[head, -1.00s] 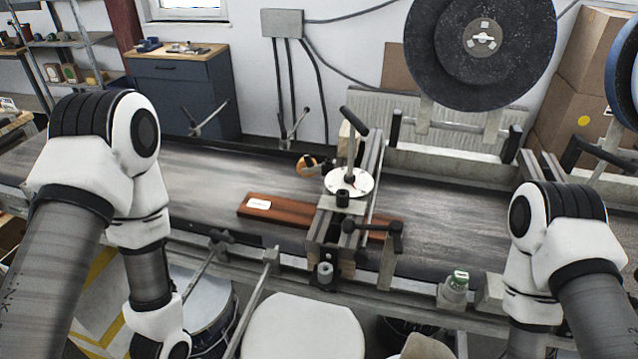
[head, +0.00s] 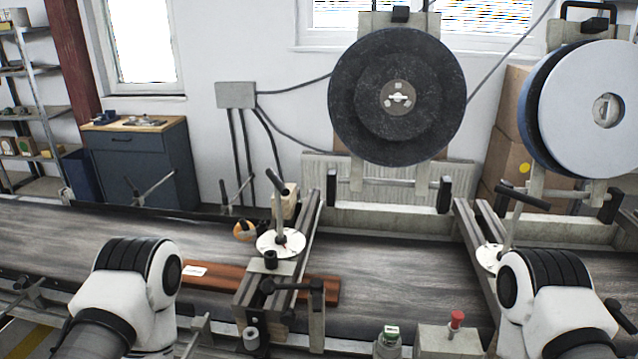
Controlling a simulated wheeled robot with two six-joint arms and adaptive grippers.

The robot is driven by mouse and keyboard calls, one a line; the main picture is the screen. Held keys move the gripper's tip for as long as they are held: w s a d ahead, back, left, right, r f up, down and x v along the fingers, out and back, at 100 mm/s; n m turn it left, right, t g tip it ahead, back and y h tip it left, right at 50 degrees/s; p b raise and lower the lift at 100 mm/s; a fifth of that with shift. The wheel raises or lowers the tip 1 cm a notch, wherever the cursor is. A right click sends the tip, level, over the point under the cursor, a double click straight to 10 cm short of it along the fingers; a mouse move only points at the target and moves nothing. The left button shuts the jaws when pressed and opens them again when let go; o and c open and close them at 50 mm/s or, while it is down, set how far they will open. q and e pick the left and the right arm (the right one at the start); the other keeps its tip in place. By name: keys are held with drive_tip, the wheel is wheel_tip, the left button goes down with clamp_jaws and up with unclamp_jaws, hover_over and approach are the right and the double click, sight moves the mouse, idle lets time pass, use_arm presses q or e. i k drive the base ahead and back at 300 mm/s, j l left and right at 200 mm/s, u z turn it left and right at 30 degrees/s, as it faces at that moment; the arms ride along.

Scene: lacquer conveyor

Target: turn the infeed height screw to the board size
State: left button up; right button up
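The infeed height screw stands on a metal crossbar over the conveyor, with a dark T-handle (head: 276,183) on top and a white round dial (head: 281,243) at its foot. A reddish-brown board (head: 228,276) with a white label (head: 195,271) lies on the conveyor and passes under the crossbar. A second screw with a dark handle (head: 522,198) and a white dial (head: 490,258) stands farther right. My arms come in at the lower left and lower right, but neither gripper is in view. The dial markings are too small to read.
The dark conveyor belt (head: 400,272) runs across the view. A large dark disc (head: 398,97) and a pale disc (head: 606,110) hang behind it. An orange roll (head: 244,231) sits beside the crossbar.

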sight(280, 189)
drive_tip(key=l+z, duration=0.2)
drive_tip(key=l, duration=0.6)
drive_tip(key=l+z, duration=0.2)
drive_tip(key=l, duration=0.55)
drive_tip(key=i, duration=0.05)
